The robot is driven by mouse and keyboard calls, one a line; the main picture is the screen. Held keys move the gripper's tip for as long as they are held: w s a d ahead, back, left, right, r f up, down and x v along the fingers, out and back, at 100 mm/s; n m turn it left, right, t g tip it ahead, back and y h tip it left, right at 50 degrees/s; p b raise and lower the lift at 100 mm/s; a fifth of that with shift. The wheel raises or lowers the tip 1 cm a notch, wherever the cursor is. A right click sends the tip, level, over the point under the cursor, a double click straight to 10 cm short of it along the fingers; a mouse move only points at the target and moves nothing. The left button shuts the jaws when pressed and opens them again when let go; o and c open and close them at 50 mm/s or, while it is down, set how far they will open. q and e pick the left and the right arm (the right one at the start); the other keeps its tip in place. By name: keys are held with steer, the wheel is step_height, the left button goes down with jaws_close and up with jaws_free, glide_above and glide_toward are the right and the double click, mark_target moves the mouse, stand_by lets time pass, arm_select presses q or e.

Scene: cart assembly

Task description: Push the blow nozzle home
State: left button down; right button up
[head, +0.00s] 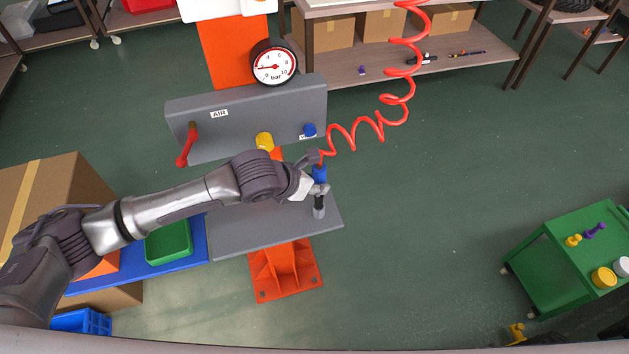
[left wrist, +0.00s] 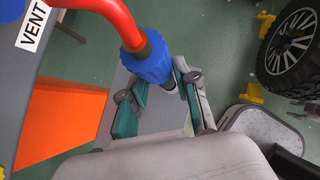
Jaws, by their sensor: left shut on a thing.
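The blow nozzle (head: 319,203) is a dark, upright piece with a grey lower end, above the grey lower plate (head: 240,235) of the air station. My left gripper (head: 319,188) is shut on it, just under the blue coupling (head: 319,172) on the end of the red coiled hose (head: 359,127). In the left wrist view, the blue ribbed coupling (left wrist: 147,60) and red hose (left wrist: 122,22) sit just beyond the fingers (left wrist: 160,90). The nozzle is mostly hidden by the fingers there. I cannot tell whether nozzle and coupling are fully joined. My right gripper is not in view.
The grey panel (head: 250,112) behind carries a gauge (head: 274,65), a red lever (head: 186,147), a yellow knob (head: 264,141) and a blue knob (head: 309,130). A green tray (head: 169,242) stands at left. A green cart (head: 560,245) stands right, with open floor between.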

arm_select(q)
steer(key=shift+f+b, duration=1)
steer(key=shift+f, duration=1.1)
steer(key=c, duration=0.8)
jaws_free()
steer(key=shift+o, duration=0.2)
steer(key=v, duration=1.2)
